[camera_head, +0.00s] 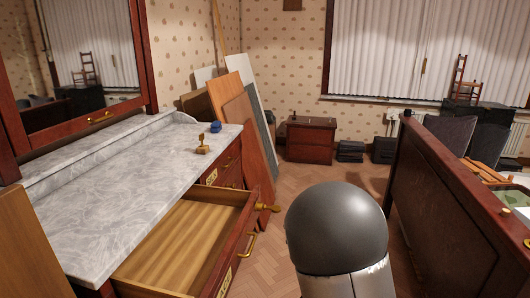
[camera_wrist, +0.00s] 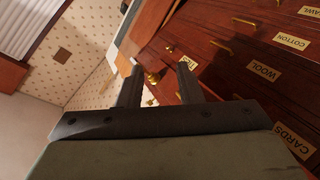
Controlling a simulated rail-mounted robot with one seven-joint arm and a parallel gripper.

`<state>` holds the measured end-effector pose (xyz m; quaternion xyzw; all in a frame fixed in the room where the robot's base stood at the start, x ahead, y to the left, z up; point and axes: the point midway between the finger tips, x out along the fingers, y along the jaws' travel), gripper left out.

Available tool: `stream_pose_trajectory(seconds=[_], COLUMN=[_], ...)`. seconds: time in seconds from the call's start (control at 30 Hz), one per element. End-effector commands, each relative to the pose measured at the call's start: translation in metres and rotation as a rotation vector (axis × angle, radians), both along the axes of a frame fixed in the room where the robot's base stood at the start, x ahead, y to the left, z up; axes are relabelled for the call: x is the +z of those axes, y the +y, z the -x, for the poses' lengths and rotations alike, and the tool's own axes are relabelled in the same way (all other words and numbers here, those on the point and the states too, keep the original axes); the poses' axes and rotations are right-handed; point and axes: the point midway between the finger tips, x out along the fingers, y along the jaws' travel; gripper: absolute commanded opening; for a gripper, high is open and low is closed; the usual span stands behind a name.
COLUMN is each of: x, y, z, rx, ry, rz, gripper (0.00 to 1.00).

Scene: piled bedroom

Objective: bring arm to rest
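My gripper (camera_wrist: 158,82) shows in the wrist view with its two dark fingers apart and nothing held between them. A brass knob (camera_wrist: 152,77) appears beyond the fingertips, in the gap; I cannot tell how far off it is. In the head view a rounded grey part of my arm stands in front of the dresser, at the lower centre. My gripper cannot be made out there.
The marble-topped dresser (camera_head: 120,180) has an open, empty-looking drawer (camera_head: 185,240). A brass object (camera_head: 203,145) and a blue one (camera_head: 216,127) stand on top. Boards (camera_head: 245,105) lean behind. A wooden panel (camera_head: 450,200) bounds the right; floor (camera_head: 300,185) is clear between.

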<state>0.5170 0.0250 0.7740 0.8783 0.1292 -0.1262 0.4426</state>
Motion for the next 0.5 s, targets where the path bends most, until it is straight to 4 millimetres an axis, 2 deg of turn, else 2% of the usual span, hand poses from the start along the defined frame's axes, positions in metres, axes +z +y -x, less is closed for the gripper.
stream_pose_trajectory(seconds=[0.03,0.17,0.27,0.37,0.5], x=[0.022,0.043,0.066,0.094,0.138], y=[-0.008,-0.02,-0.023,-0.023,-0.02], z=[0.004,0.031,0.061,0.101,0.163], rx=[-0.067,-0.231,-0.347,-0.464,-0.622], ry=[0.081,0.322,0.5,0.674,0.895], rz=[-0.066,-0.218,-0.319,-0.402,-0.475], gripper=[0.33,0.33,0.33,0.33,0.33])
